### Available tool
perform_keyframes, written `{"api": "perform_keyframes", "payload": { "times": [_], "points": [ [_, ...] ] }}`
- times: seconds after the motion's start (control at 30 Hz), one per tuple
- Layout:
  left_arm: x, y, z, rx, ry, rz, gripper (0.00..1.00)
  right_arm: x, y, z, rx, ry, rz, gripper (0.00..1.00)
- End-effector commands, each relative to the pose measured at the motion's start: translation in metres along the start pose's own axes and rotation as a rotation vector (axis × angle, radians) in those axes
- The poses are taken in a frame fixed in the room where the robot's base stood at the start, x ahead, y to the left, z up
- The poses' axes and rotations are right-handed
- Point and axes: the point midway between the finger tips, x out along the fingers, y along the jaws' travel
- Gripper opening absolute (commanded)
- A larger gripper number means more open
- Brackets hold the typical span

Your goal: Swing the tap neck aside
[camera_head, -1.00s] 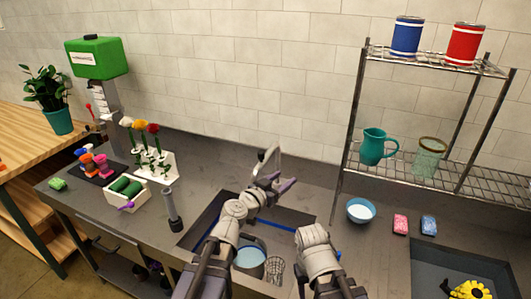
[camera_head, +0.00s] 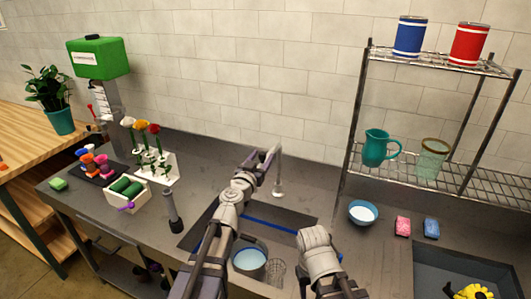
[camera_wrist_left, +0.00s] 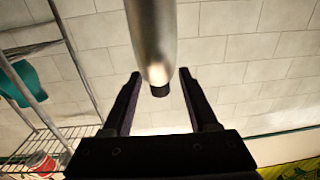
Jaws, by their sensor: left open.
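The metallic tap (camera_head: 277,178) stands behind the sink, its upright post on the counter and its neck bent at the top toward the left gripper. My left gripper (camera_head: 256,158) is just left of the post, beside the neck's end. In the left wrist view the tap neck (camera_wrist_left: 152,40) comes down from the top edge, and its dark tip appears between the two spread fingers of the left gripper (camera_wrist_left: 160,95). The fingers are open. Whether they touch the neck I cannot tell. My right arm shows at the front of the sink, but its gripper does not show.
The sink (camera_head: 300,221) holds a blue-filled pot (camera_head: 249,260) and a wire basket (camera_head: 275,271). A dark grey cylinder (camera_head: 173,212) stands left of it. A bowl (camera_head: 363,212), pink sponge (camera_head: 402,226) and wire shelf (camera_head: 440,177) are at right.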

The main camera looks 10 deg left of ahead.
Motion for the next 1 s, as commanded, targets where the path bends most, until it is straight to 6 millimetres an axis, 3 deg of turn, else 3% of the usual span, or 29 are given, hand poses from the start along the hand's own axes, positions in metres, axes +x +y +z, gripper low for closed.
{"api": "perform_keyframes", "payload": {
  "times": [0.03,0.2,0.5,1.0],
  "points": [
    [0.013,0.000,0.000,0.000,0.000,0.001,0.59,0.000,0.000,0.000,0.000,0.000,0.000,0.50],
    [0.034,0.001,0.000,0.000,0.000,0.002,0.59,0.000,0.000,0.000,0.000,0.000,0.000,0.50],
    [0.036,0.001,0.000,0.000,0.000,0.001,0.59,0.000,0.000,0.000,0.000,0.000,0.000,0.50],
    [0.036,0.001,0.000,0.000,0.000,0.001,0.04,0.000,0.000,0.000,0.000,0.000,0.000,0.50]
  ]
}}
